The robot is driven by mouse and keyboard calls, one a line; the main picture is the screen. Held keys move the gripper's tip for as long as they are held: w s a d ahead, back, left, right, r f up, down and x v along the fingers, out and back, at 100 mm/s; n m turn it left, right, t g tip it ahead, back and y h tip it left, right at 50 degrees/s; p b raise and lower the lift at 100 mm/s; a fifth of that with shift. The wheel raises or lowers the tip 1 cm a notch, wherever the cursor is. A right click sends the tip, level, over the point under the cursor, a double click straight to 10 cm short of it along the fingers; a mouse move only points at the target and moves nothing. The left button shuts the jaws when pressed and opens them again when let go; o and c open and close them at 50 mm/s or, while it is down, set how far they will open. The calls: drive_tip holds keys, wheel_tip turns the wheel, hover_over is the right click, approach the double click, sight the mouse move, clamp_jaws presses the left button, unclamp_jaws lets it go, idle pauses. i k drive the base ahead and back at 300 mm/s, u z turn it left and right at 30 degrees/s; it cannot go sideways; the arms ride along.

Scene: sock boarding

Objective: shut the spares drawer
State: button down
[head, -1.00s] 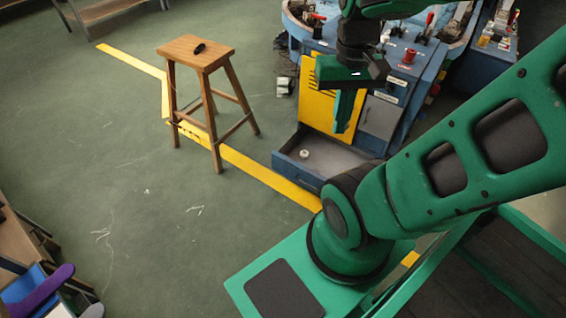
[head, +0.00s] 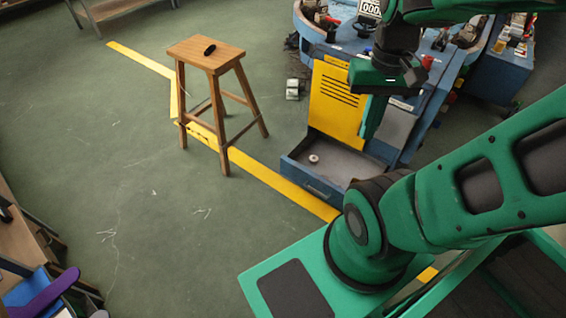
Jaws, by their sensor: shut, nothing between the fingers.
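The spares drawer (head: 310,183) is a low blue drawer at the foot of the blue machine (head: 432,72), below its yellow panel (head: 336,97). It stands pulled out, with its grey inside showing and a small round white thing (head: 314,158) in it. A handle shows on its front face. Its right end is partly hidden by my arm. My gripper (head: 374,118) is green and points down, in front of the machine beside the yellow panel's right edge. It is shut and empty, and appears above the drawer; I cannot tell whether it touches anything.
A yellow floor line (head: 262,174) runs past the drawer's front. The green floor at left is mostly clear. A bench with purple and blue items (head: 45,292) is at lower left.

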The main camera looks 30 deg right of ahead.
sight(338, 162)
drive_tip(key=i, duration=0.95)
